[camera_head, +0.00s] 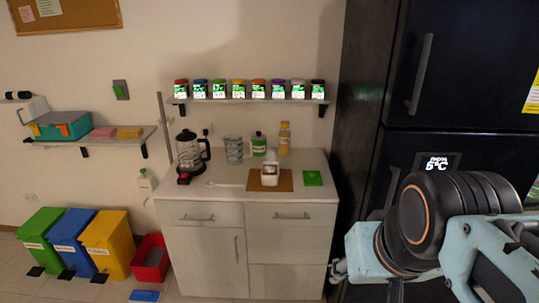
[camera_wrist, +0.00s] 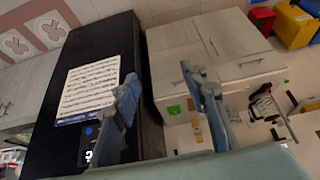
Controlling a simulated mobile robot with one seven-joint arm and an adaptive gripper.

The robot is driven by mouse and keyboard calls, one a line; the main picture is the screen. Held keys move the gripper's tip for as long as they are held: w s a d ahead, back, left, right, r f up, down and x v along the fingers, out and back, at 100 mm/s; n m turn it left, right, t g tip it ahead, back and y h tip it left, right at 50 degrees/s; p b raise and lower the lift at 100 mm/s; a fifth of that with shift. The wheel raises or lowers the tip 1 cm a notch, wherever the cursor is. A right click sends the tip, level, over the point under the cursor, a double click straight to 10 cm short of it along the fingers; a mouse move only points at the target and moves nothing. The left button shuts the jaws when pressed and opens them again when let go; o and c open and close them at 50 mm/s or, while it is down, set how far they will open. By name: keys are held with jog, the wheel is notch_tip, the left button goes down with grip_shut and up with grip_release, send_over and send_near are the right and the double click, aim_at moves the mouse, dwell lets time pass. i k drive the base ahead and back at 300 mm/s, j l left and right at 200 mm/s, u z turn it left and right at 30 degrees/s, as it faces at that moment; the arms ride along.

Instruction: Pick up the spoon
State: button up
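A white spoon (camera_head: 226,184) lies flat on the light countertop (camera_head: 217,196), between the coffee maker and the brown mat. My gripper (camera_wrist: 162,78) shows in the wrist view with its two fingers well apart and nothing between them. It is away from the spoon, off to the right of the counter on the fridge side. In the head view my arm fills the lower right and the fingers cannot be made out clearly. I cannot make out the spoon in the wrist view.
A coffee maker (camera_head: 191,152) stands left of the spoon. A white container (camera_head: 269,174) stands on a brown mat (camera_head: 284,182) to its right. Glasses (camera_head: 234,150) and bottles are behind. Spice jars line a shelf (camera_head: 245,101) above. A dark fridge (camera_head: 365,120) stands at the right.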

aim_at(211, 184)
jog(key=i+j+z, duration=0.15)
jog(key=i+j, duration=0.45)
jog(key=i+j+z, duration=0.2)
jog(key=i+j, duration=0.4)
jog(key=j, duration=0.2)
jog(key=i+j+z, duration=0.1)
jog(key=j, duration=0.2)
jog(key=i+j, duration=0.1)
jog(key=j, duration=0.2)
jog(key=i+z, duration=0.1)
jog(key=i, duration=0.2)
